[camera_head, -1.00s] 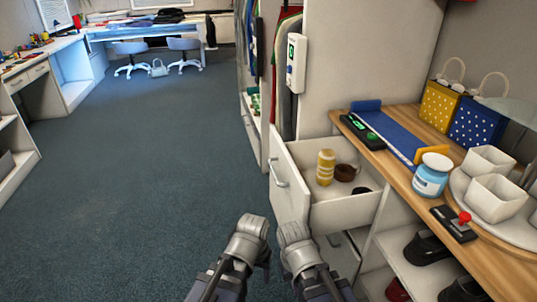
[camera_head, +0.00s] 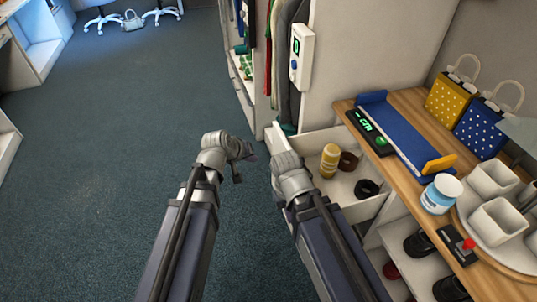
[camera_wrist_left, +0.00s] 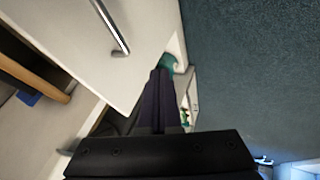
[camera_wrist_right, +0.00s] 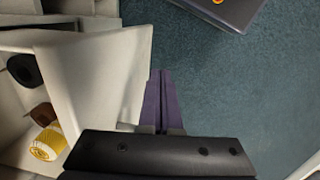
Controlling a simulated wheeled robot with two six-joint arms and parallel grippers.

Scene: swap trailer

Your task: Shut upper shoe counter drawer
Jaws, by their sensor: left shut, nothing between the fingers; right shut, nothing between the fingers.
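The upper shoe counter drawer (camera_head: 312,141) is pulled out from the counter. It holds a yellow jar (camera_head: 330,160), a brown roll (camera_head: 348,161) and a black ring-shaped item (camera_head: 366,188). My right gripper (camera_wrist_right: 156,95) is shut and empty, just outside the drawer's front panel (camera_wrist_right: 100,80); I cannot tell if it touches. In the head view its wrist covers part of that panel. My left gripper (camera_head: 245,158) is shut and empty, left of the drawer front. The left wrist view shows its fingers (camera_wrist_left: 160,95) beside a white panel with a metal handle (camera_wrist_left: 110,28).
The wooden counter top (camera_head: 405,165) carries a blue tray (camera_head: 395,130), a blue jar (camera_head: 441,194), gift bags and white cups. Shoes (camera_head: 420,244) stand on the shelf below. A clothes rack is behind the drawer. The carpet (camera_head: 120,140) at left is clear.

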